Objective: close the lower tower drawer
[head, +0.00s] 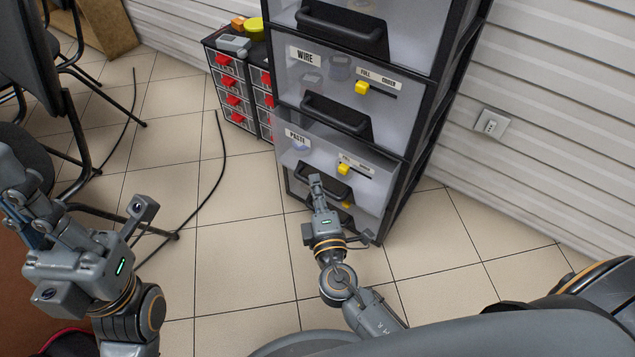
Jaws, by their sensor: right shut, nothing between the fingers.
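The drawer tower (405,190) has a black frame and pale translucent drawer fronts. The drawer labelled PASTE (372,190) is low in the tower, with a yellow slider and a dark handle. Its front seems to stand out a little from the frame; how far is hard to tell. Below it, another front is mostly hidden. My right gripper (316,184) is shut and empty, its fingertips at the PASTE drawer's handle; contact cannot be told. My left gripper (18,205) is at the left edge, away from the tower; its finger opening is unclear.
The WIRE drawer (345,75) above looks shut. A small cabinet with red-handled drawers (232,85) stands left of the tower. Black chairs (40,70) are at the left. A black hose (220,165) lies on the tiles. A wall socket (491,123) is at the right.

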